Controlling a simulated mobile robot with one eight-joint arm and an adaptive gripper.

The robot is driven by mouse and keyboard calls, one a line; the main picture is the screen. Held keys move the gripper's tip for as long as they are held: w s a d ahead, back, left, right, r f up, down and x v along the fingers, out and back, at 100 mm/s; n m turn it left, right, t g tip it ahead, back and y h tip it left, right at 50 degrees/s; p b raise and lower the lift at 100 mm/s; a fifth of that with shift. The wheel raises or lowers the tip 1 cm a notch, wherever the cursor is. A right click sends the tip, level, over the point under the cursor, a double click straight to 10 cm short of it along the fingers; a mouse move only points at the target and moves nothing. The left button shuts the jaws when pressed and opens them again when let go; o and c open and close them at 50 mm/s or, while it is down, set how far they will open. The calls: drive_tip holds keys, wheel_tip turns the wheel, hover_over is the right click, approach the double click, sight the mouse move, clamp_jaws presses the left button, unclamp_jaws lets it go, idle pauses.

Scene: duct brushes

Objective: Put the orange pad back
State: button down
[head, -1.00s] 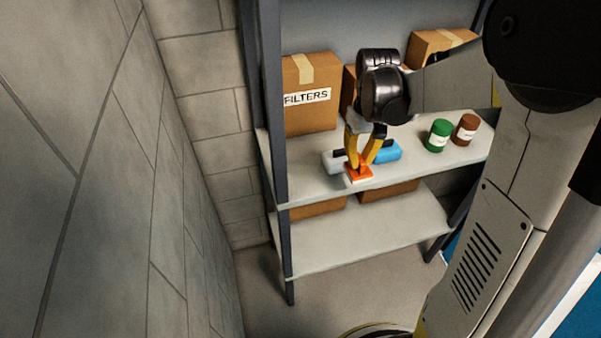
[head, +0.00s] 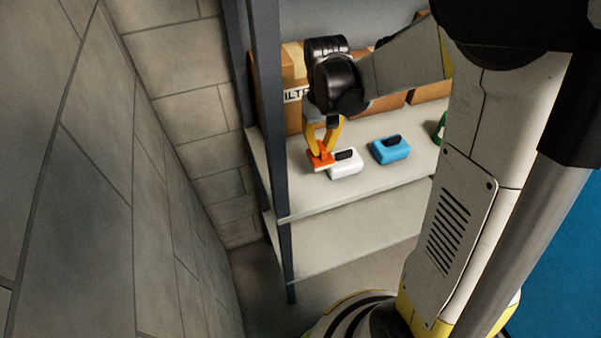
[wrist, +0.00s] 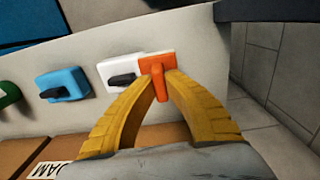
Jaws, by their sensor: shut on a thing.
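In the wrist view the pad (wrist: 157,66) shows between the fingertips (wrist: 157,78). It is at the shelf, just left of a white pad (head: 345,164) with a black grip in the head view. In the wrist view it overlaps the white pad's edge (wrist: 117,66). I cannot tell whether it touches the shelf or the white pad.
A blue pad (head: 391,150) with a black grip sits right of the white one. Cardboard boxes (head: 293,115) line the back. A dark shelf post (head: 262,90) stands close to the left, beside a block wall (head: 185,100).

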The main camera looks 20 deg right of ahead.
drive_tip(key=a+f, duration=0.2)
drive_tip(key=a, duration=0.1)
drive_tip(key=a+f+b, duration=0.1)
drive_tip(key=a, duration=0.1)
drive_tip(key=shift+s+a+f, duration=0.15)
drive_tip(key=shift+s, duration=0.1)
wheel_tip(320, 180, down, 4)
drive_tip(key=shift+f+b, duration=0.1)
drive_tip(key=shift+b, duration=0.5)
drive_tip(key=c, duration=1.6)
unclamp_jaws()
drive_tip(key=shift+o, duration=0.2)
